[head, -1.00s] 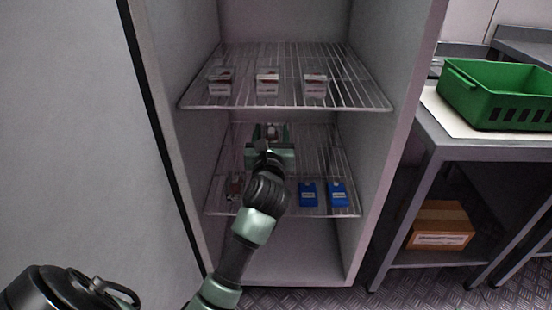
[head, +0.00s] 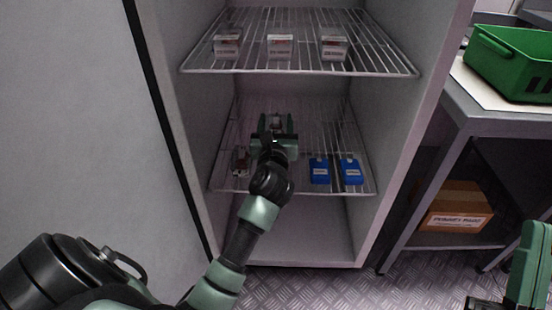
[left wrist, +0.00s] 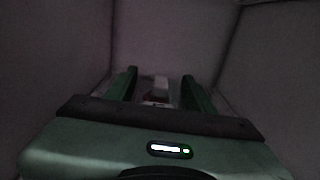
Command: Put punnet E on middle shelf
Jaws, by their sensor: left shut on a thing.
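My left gripper (head: 275,124) reaches into the open cabinet, over the middle wire shelf (head: 305,128). It is shut on a small pale punnet (head: 277,121), mostly hidden by the gripper in the head view. In the left wrist view, the punnet (left wrist: 158,90) shows between the two green fingers of the left gripper (left wrist: 161,84). Its letter cannot be read, and whether it touches the shelf wires cannot be told. My right gripper (head: 525,268) shows only partly at the lower right edge; its fingers are not clear.
Another punnet (head: 240,160) stands front left on the middle shelf, beside my arm. Two blue boxes (head: 319,171) (head: 351,171) stand front right. Several punnets sit on the upper shelf (head: 305,55). A green crate (head: 510,65) is on the side table; a cardboard box (head: 457,207) is below.

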